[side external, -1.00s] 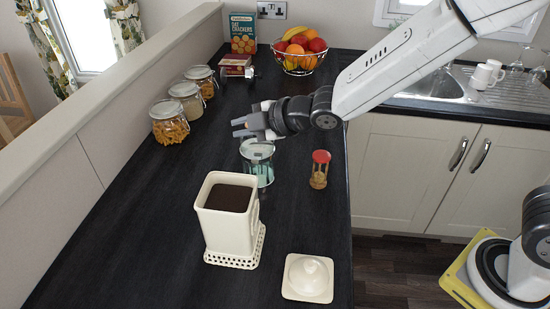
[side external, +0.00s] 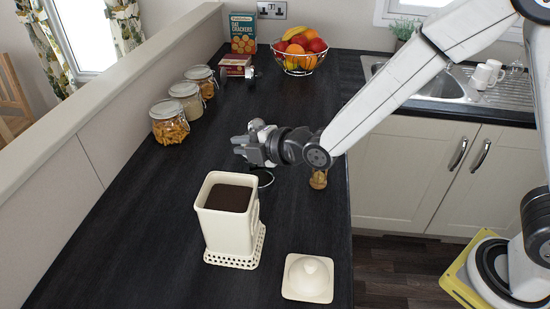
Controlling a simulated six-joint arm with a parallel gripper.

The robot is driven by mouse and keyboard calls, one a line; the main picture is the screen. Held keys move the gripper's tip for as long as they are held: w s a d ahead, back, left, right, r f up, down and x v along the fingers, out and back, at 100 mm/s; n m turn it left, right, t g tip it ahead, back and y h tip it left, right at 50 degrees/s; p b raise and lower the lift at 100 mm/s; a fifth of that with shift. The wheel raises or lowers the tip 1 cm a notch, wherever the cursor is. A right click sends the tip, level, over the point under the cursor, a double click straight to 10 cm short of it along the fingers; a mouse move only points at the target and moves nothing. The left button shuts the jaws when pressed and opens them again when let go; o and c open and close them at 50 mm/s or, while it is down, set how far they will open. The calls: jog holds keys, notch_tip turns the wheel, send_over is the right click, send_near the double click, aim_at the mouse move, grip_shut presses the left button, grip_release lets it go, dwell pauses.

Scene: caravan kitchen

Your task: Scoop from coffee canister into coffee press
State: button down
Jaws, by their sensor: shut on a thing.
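The coffee canister (side external: 228,235) is a square cream tin with an open top and dark coffee inside. It stands upright at the front of the dark counter. Its cream lid (side external: 308,278) lies apart to the right. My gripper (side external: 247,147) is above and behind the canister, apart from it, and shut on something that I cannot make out. Pale or shiny parts show at its upper side. Below it a thin ring (side external: 265,183) shows on the counter, where the glass vessel stood in the earlier view; my gripper hides the rest. I cannot confirm which thing is the coffee press.
Several clip-top jars (side external: 170,121) line the left wall. A fruit basket (side external: 300,57) and a cracker box (side external: 243,33) stand at the back. A small amber jar (side external: 318,180) is partly hidden behind my wrist. The counter left of the canister is clear.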

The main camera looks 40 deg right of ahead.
jog(key=shift+s+a+f+n+t, duration=0.1)
jog(key=shift+a+f+n+t, duration=0.05)
jog(key=shift+f+n+t, duration=0.35)
jog(key=shift+f, duration=0.1)
dwell(1.0)
jog(key=shift+r, duration=2.85)
jog(key=shift+f, duration=2.65)
jog(key=shift+r, duration=0.2)
jog(key=w+d+r+m+g+y, duration=0.2)
jog(key=d+r+m+g+y, duration=0.1)
jog(key=r+m, duration=0.2)
jog(key=w+d+r+m+g+y, duration=0.3)
jog(key=r+m, duration=0.2)
jog(key=r, duration=0.3)
jog(key=shift+w+d+r+g, duration=0.15)
jog(key=shift+w+r+g, duration=0.05)
jog(key=shift+w+g, duration=0.1)
